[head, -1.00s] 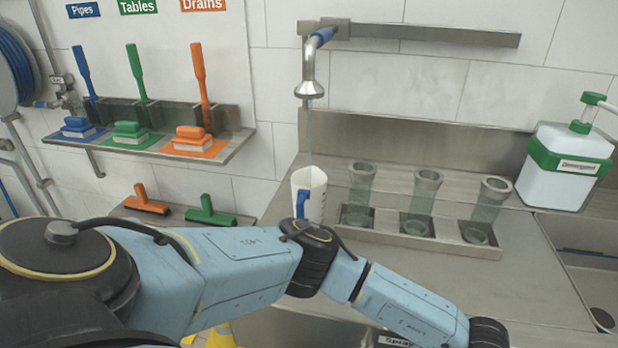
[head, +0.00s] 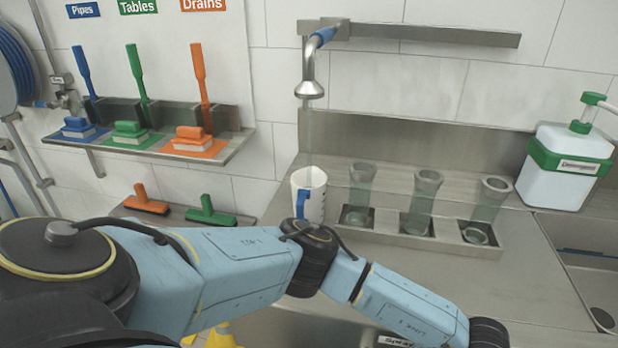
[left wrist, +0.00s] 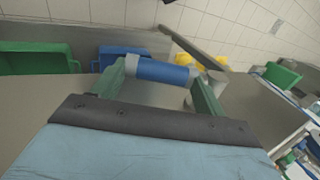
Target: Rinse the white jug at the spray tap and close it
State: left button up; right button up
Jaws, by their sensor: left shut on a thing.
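The white jug (head: 316,208) with a blue handle stands upright below the spray tap (head: 310,89) in the head view. A thin clear stream of water (head: 308,135) runs from the tap head down into the jug's open top. My left arm passes in front of the jug's lower part. My left gripper (left wrist: 160,76) shows in the left wrist view, with its green fingers shut on a blue cylindrical grip (left wrist: 163,71) joined to a grey metal lever (left wrist: 191,45). In the head view, that gripper is out of sight. My right gripper is in no view.
Several clear tubes stand in a metal rack (head: 437,236) right of the jug. A white, green-capped container (head: 563,180) stands beside the sink (head: 585,265) at right. Brushes and squeegees are at left. A label reading "Spray" (head: 397,340) is at the bottom edge.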

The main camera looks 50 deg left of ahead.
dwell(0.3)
pick_arm(q)
jog(key=shift+a+r+h+p, duration=0.1)
jog(key=shift+r+h+p, duration=0.2)
jog(key=shift+r+p, duration=0.1)
jog(key=shift+s+a+r+t+h+p, duration=0.1)
jog(key=shift+r+t+h+p, duration=0.45)
jog(key=shift+t+h, duration=0.2)
jog(key=shift+r+t+h, duration=0.25)
jog(key=shift+h, duration=0.2)
jog(key=shift+a+r+t+h, duration=0.1)
jog(key=shift+r+t+h, duration=0.3)
jog(key=shift+h, duration=0.2)
jog(key=shift+r, duration=0.1)
